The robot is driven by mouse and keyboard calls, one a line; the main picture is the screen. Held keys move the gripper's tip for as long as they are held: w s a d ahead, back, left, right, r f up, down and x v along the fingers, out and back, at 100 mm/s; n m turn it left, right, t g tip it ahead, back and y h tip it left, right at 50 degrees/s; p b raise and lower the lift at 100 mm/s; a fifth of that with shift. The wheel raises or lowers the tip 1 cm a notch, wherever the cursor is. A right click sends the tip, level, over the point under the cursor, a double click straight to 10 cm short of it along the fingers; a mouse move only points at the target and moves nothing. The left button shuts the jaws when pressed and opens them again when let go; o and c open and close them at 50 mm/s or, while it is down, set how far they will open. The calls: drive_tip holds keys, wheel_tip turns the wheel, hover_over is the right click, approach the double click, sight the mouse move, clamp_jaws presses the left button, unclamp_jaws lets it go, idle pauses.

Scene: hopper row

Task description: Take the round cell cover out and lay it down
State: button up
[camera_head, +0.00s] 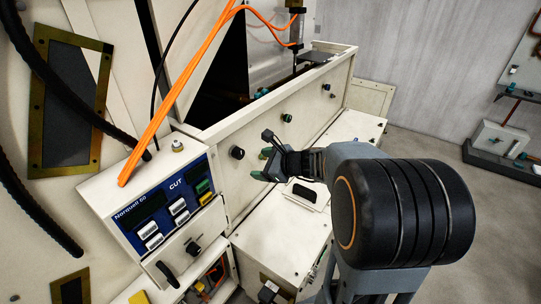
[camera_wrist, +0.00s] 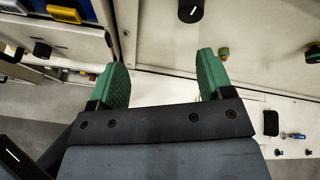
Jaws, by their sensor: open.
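My gripper (camera_head: 264,164) is in front of the cream panel of the long machine, with its green fingertips apart. In the wrist view my gripper (camera_wrist: 161,76) is open, with only bare cream surface and a panel edge between its fingers. I cannot make out a round cell cover for certain in either view. A black round knob (camera_head: 237,152) sits on the panel just left of my gripper, not touching it. A black knob (camera_wrist: 190,10) also shows beyond the fingertips in the wrist view.
A green knob (camera_head: 287,118) and a dark knob (camera_head: 326,87) sit farther along the panel. A blue control panel (camera_head: 168,205) with buttons stands at left. A cream box (camera_head: 272,240) is below my gripper. Orange cables (camera_head: 177,90) hang at upper left. Grey floor (camera_head: 435,142) lies open at right.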

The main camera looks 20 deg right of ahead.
sight(241, 154)
drive_tip(key=w+a+f+m, duration=0.1)
drive_tip(key=w, duration=0.3)
drive_tip(key=w+a+f+m+t+p, duration=0.1)
drive_tip(key=w+f, duration=0.1)
drive_tip(key=w, duration=0.2)
drive_tip(key=w+a+f+m, duration=0.1)
drive_tip(key=w+f, duration=0.1)
drive_tip(key=w, duration=0.3)
drive_tip(key=shift+w+a+h, duration=0.1)
drive_tip(key=shift+a+h, duration=0.05)
drive_tip(key=shift+h, duration=0.25)
drive_tip(key=shift+c, duration=0.2)
drive_tip(key=c, duration=1.1)
